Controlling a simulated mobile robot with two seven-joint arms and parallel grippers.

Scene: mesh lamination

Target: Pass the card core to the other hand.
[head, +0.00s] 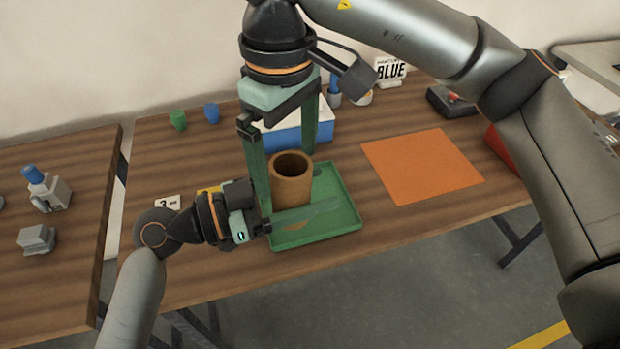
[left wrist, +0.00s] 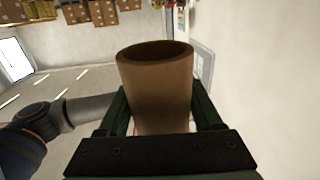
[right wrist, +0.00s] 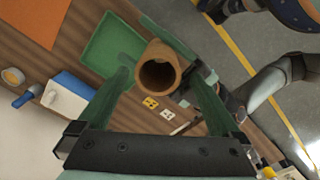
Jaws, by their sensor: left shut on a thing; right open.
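The card core is a brown open-ended tube (head: 291,184), upright in the head view above the green tray. My left gripper (head: 328,188) is shut on it, with its fingers low along the tube's sides. In the left wrist view the core (left wrist: 156,90) stands between that gripper's fingers. My right gripper (head: 288,170) comes down from above, open, with one finger on each side of the core's upper part. In the right wrist view I look down into the core's round mouth (right wrist: 158,73), between the open fingers. I cannot tell whether they touch it.
The green tray (head: 345,223) lies below on the wooden table. An orange sheet (head: 422,166) lies to its right. A blue and white box (head: 318,131) stands behind the grippers. Green (head: 178,120) and blue cups (head: 211,113) stand at the back left. A red-knobbed dark device (head: 451,102) is at the back right.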

